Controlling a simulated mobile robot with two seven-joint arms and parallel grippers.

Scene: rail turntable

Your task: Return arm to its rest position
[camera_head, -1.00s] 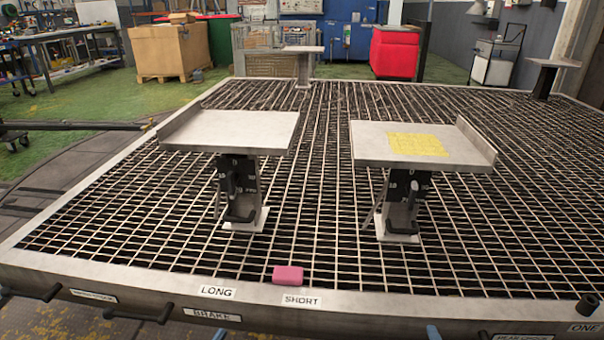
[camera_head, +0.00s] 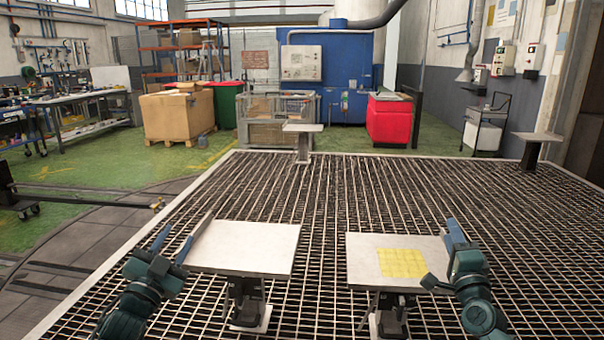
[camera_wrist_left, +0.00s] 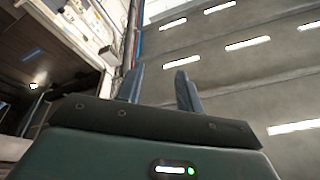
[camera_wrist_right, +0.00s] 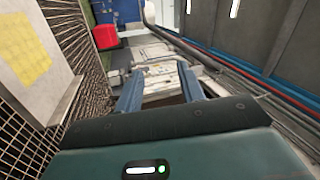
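My left gripper (camera_head: 172,237) is raised at the left edge of the left grey plate (camera_head: 243,247) in the head view. Its two blue fingers stand apart and empty, also in the left wrist view (camera_wrist_left: 160,72). My right gripper (camera_head: 452,232) is raised at the right edge of the right grey plate (camera_head: 362,262), which has a yellow patch (camera_head: 403,263). In the right wrist view its fingers (camera_wrist_right: 160,72) are apart with nothing between them. I cannot tell whether either gripper touches a plate.
Both plates stand on posts on a metal grating (camera_head: 330,200). Two more stands, a middle one (camera_head: 303,128) and a right one (camera_head: 538,136), stand farther back. A cardboard box (camera_head: 178,117), a mesh crate (camera_head: 270,118) and a red bin (camera_head: 389,122) are beyond the grating.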

